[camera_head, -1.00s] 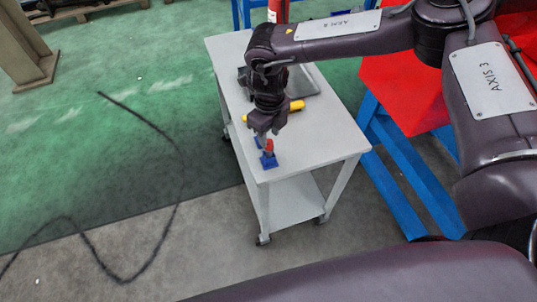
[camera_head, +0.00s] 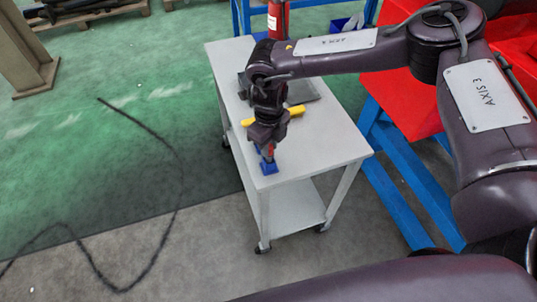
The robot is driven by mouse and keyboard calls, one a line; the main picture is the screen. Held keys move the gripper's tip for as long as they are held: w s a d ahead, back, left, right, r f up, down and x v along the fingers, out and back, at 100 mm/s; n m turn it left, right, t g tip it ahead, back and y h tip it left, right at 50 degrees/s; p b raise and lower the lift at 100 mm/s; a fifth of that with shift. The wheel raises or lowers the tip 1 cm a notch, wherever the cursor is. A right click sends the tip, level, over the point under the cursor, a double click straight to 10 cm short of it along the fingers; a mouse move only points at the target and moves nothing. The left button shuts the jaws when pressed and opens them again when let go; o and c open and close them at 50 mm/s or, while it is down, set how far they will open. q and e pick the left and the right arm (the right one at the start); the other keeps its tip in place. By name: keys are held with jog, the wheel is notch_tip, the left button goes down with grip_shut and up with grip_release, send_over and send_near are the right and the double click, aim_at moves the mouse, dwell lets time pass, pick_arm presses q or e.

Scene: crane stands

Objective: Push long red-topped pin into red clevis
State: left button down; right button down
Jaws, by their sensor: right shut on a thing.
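My right gripper (camera_head: 267,146) points down over the near end of a grey cart. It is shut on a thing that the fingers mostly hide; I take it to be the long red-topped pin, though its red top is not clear. Just under and beside the fingers is a small red part (camera_head: 271,152), probably the red clevis, over a blue base (camera_head: 268,168) on the cart top. I cannot tell whether the pin is inside the clevis. My left gripper is not in view.
The grey cart (camera_head: 325,142) also carries a yellow tool (camera_head: 296,111) and a dark tray (camera_head: 303,91) behind the gripper. A red cylinder (camera_head: 278,18) stands at the far end.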

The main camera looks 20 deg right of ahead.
jog(key=shift+r, duration=0.15)
jog(key=shift+r+p, duration=2.7)
jog(key=shift+r, duration=0.7)
jog(key=shift+f, duration=0.1)
